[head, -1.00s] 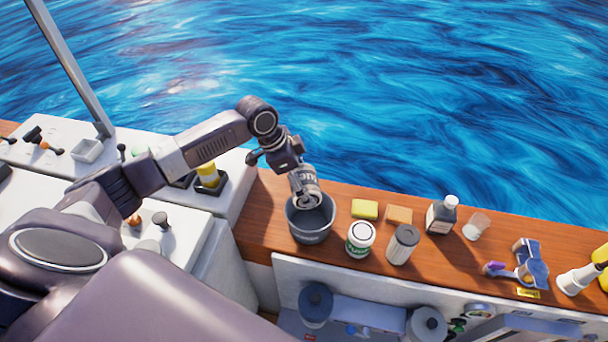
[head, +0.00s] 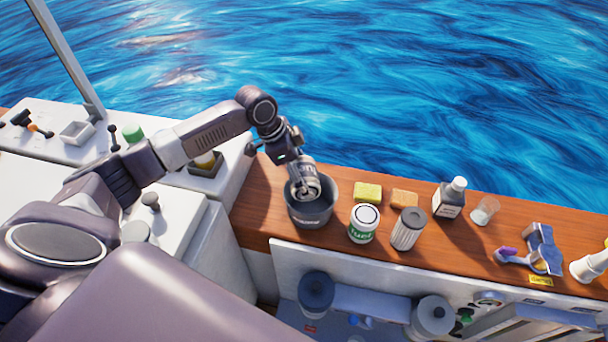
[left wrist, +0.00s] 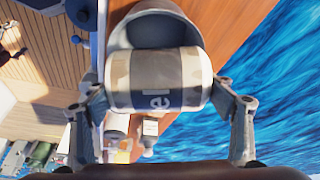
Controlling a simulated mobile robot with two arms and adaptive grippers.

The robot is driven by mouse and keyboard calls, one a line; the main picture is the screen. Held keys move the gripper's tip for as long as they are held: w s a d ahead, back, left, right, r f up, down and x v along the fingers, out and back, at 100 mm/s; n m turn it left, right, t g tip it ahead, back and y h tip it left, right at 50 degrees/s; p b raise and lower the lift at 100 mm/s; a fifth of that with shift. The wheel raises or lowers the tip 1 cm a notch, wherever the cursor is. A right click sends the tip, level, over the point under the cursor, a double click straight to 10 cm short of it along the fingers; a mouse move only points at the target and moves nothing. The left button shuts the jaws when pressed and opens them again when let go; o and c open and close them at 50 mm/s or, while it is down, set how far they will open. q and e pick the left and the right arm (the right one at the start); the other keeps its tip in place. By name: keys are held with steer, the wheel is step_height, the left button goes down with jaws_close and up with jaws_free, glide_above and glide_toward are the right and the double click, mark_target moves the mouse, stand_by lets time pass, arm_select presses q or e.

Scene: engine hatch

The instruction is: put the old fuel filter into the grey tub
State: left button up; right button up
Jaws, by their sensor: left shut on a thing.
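The old fuel filter is a worn grey canister (head: 304,181) with a dark lettered band; it also shows in the left wrist view (left wrist: 158,82). My left gripper (head: 303,186) is shut on it, with a finger on each side in the left wrist view. The grey tub (head: 313,216) stands on the wooden ledge. The filter is tilted at the tub's mouth, over its opening; I cannot tell whether it touches the tub. My right gripper is not in view.
Right of the tub stand a white and green can (head: 363,224), a pale ribbed filter (head: 408,229), a yellow sponge (head: 368,193), a tan block (head: 404,198) and a dark bottle (head: 449,198). Water lies beyond the ledge (head: 265,205). An open hatch is in front.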

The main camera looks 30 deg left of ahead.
arm_select(q)
steer(key=o, duration=1.8)
steer(key=shift+c, duration=0.2)
steer(key=shift+r, duration=0.1)
steer(key=v, duration=1.2)
